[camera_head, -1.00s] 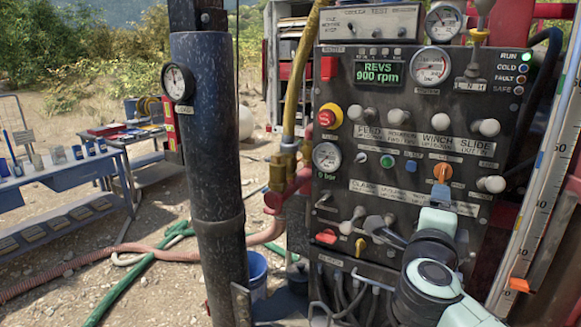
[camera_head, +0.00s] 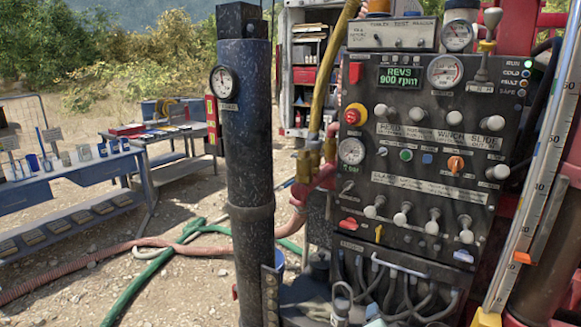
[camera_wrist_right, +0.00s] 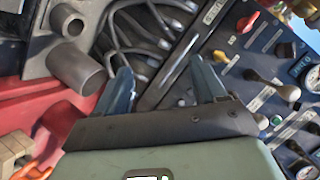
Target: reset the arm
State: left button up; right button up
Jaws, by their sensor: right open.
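In the right wrist view my right gripper (camera_wrist_right: 162,82) is open, with its two blue-grey fingers spread and nothing between them. It faces several grey cables and the lower part of the dark control panel (camera_wrist_right: 262,42), which appears tilted in this view. In the head view the control panel (camera_head: 365,98) stands upright at the right, with knobs, gauges and a lit screen (camera_head: 402,76) reading REVS 900 rpm. I see no gripper clearly in the head view. My left gripper is in neither view.
A dark speckled column (camera_head: 248,140) with a gauge stands left of the panel. Blue tables (camera_head: 70,178) with tools are further left. A green hose (camera_head: 135,290) and a pink hose (camera_head: 60,280) lie on the gravel. Metal tubes (camera_wrist_right: 75,68) are close by in the wrist view.

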jog(key=s+a+f+n+g+y, duration=0.15)
jog(key=s+f, duration=0.35)
jog(key=f, duration=0.5)
jog(key=s+a+f+n+g+y, duration=0.1)
jog(key=s+a+f+n+g, duration=0.15)
jog(key=s+f, duration=0.45)
jog(key=s+a+f+n+g+y, duration=0.1)
jog(key=s+f+n+g+y, duration=0.2)
jog(key=f, duration=0.9)
jog(key=s+a+f+g, duration=0.1)
jog(key=s+f+g, duration=0.1)
jog(key=s, duration=0.6)
jog(key=s+a+f+n+g+y, duration=0.1)
jog(key=s+f, duration=0.3)
jog(key=s, duration=0.4)
jog(key=s+a+f+n+g+y, duration=0.1)
jog(key=s+a+f+g, duration=0.2)
jog(key=s, duration=0.5)
jog(key=shift+s+a+f+g, duration=0.2)
jog(key=shift+s+g, duration=0.1)
